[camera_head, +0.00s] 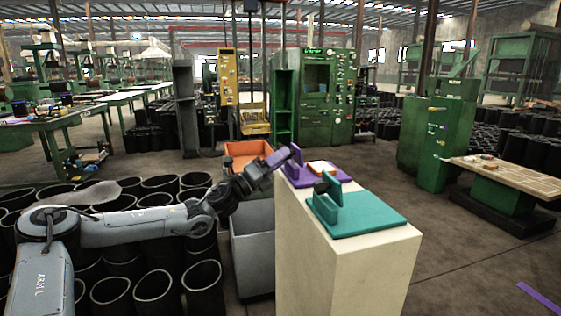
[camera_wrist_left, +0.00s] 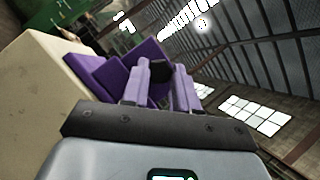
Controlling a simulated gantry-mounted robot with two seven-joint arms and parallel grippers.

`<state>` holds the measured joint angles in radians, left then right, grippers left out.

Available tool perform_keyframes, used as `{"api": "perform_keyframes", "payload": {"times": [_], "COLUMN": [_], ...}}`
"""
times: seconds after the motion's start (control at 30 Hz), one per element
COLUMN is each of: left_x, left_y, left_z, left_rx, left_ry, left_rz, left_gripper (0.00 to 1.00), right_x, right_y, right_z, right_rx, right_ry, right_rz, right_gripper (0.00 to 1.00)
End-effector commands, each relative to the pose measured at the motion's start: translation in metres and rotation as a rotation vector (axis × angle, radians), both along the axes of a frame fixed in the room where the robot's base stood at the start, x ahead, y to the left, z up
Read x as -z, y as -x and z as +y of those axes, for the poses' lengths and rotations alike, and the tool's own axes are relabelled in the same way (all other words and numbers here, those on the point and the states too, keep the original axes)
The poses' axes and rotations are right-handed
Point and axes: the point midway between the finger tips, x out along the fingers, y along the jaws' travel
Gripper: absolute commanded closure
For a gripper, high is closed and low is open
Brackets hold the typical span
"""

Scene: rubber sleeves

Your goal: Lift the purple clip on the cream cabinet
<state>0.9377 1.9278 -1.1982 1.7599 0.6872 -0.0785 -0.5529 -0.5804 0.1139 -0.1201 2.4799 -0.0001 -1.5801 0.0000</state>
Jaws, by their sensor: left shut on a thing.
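The cream cabinet (camera_head: 345,270) stands right of centre. The purple clip (camera_head: 325,177) has a flat base at the far end of the cabinet's top and a raised upright part. In the left wrist view the clip (camera_wrist_left: 97,76) shows its base, a tilted purple plate and a dark piece. My left gripper (camera_head: 283,160) reaches in from the left. In the wrist view its two pale purple fingers (camera_wrist_left: 160,86) are on either side of the dark piece, shut on the clip. The base looks seated on the top, but any small gap is hidden. My right gripper is not in view.
A teal clip (camera_head: 365,218) with an upright plate sits on the near part of the cabinet top. A small orange item (camera_head: 322,167) lies by the purple clip. A grey bin (camera_head: 253,250) and an orange bin (camera_head: 246,150) stand left of the cabinet, beside many black sleeves (camera_head: 110,290).

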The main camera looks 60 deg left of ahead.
Motion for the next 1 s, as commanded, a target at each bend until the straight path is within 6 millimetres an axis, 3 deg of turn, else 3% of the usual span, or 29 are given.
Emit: {"api": "perform_keyframes", "payload": {"times": [0.53,0.57,0.7,1.0], "left_x": [0.0001,0.0001,0.0004,0.0012], "left_y": [0.0010,0.0010,0.0010,0.0012], "left_z": [0.0006,0.0006,0.0005,0.0002], "left_rx": [-0.001,-0.001,-0.001,-0.001], "left_ry": [0.005,0.005,0.005,0.004], "left_rz": [-0.029,-0.029,-0.029,-0.027], "left_gripper": [1.00,0.68,0.47,0.46], "right_x": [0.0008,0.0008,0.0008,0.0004], "right_y": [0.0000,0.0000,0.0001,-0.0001], "right_z": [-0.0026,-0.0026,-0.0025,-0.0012], "right_rx": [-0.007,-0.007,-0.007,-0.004], "right_ry": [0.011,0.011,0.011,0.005], "right_rz": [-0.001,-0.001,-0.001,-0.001], "right_gripper": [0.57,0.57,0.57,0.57]}}
